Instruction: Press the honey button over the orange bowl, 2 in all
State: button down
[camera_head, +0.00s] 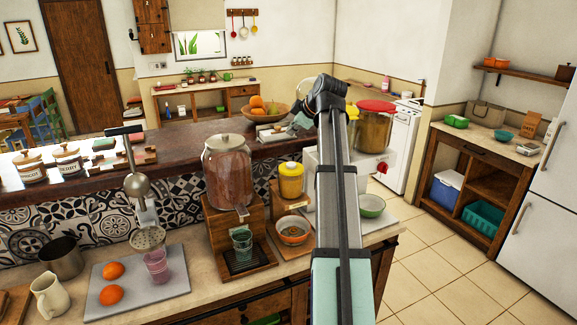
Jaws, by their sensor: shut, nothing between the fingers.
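The honey dispenser is a yellow jar (291,181) on a wooden stand, right of the large brown jar. An orange bowl (293,231) sits at the foot of the stand, below the jar. A small light patch on the stand's front, between jar and bowl, may be the honey button, but it is too small to tell. My arm rises in front of the counter, just right of the bowl. My gripper (300,123) is small in view, beyond and above the yellow jar, apart from the stand. It looks shut and empty; its fingertips are hard to make out.
Left of the honey stand, a large brown jar (228,170) stands over a glass (242,243). To the right, partly behind my arm, are a white dispenser with a red knob (383,168) and a green bowl (371,205). A fruit bowl (263,115) stands on the raised ledge behind.

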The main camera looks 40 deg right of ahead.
aim_at(292, 165)
dwell(0.4)
jog(key=shift+a+f+b, duration=0.1)
jog(key=shift+f+b, duration=1.8)
jog(key=shift+f, duration=2.5)
jog(key=shift+f, duration=0.2)
jog(key=shift+f, duration=0.25)
jog(key=shift+f+b, duration=0.55)
jog(key=shift+f, duration=0.1)
jog(key=shift+r, duration=0.2)
jog(key=shift+r+p, duration=0.45)
jog(key=shift+r, duration=0.45)
jog(key=shift+r+p, duration=1.05)
jog(key=shift+r, duration=1.45)
